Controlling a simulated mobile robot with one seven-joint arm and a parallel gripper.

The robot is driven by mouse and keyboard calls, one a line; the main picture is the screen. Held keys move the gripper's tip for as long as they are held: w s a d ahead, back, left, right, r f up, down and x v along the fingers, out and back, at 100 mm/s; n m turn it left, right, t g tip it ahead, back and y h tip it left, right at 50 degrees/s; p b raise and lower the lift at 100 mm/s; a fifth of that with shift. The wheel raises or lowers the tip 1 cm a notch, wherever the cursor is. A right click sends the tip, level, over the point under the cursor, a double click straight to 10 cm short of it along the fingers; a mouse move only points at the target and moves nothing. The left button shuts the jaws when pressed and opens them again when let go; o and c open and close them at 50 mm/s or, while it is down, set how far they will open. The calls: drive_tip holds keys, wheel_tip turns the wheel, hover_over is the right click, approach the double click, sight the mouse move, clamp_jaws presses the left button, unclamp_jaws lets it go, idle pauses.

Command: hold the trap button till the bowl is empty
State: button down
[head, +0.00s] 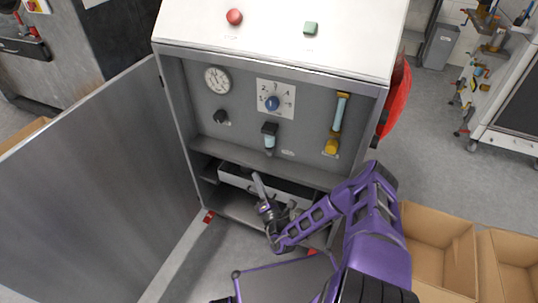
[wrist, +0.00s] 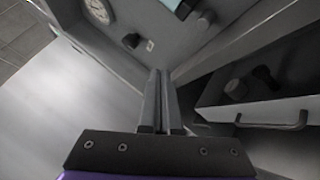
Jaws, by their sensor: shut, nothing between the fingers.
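The trap (head: 269,138) hangs on the grey panel inside the open cabinet, with a dark top and a pale blue bowl below. Its fill level is too small to read. My gripper (head: 256,176) is shut and empty, fingers pointing up, just below and slightly left of the bowl. A gap shows between fingertips and bowl. In the wrist view my shut fingers (wrist: 161,73) point toward the panel, and a pale blue part with a dark end (wrist: 185,9) shows at the top edge, apart from the fingertips. I cannot make out the trap button clearly.
A gauge (head: 217,79), a black knob (head: 221,117), a blue dial (head: 272,103) and a yellow-ended tube (head: 337,123) share the panel. A drawer with a handle (wrist: 275,124) lies below. The open door (head: 95,190) stands left; cardboard boxes (head: 440,250) stand right.

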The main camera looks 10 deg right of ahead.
sight(268, 169)
drive_tip(key=w+d, duration=0.1)
drive_tip(key=w, duration=0.1)
drive_tip(key=w+d+b, duration=0.1)
drive_tip(key=w+d, duration=0.1)
drive_tip(key=w+d+b, duration=0.1)
drive_tip(key=w, duration=0.1)
drive_tip(key=shift+w+d, duration=0.15)
drive_tip(key=shift+d, duration=0.1)
drive_tip(key=shift+w+d+b, duration=0.3)
drive_tip(key=shift+w, duration=0.15)
idle(1.7)
drive_tip(key=shift+w+d, duration=0.25)
drive_tip(key=shift+w, duration=0.05)
drive_tip(key=shift+w+d, duration=0.35)
drive_tip(key=shift+w, duration=0.1)
idle(1.7)
idle(1.0)
drive_tip(key=shift+s+a+p, duration=0.35)
drive_tip(key=shift+s+a, duration=0.25)
drive_tip(key=shift+s, duration=0.2)
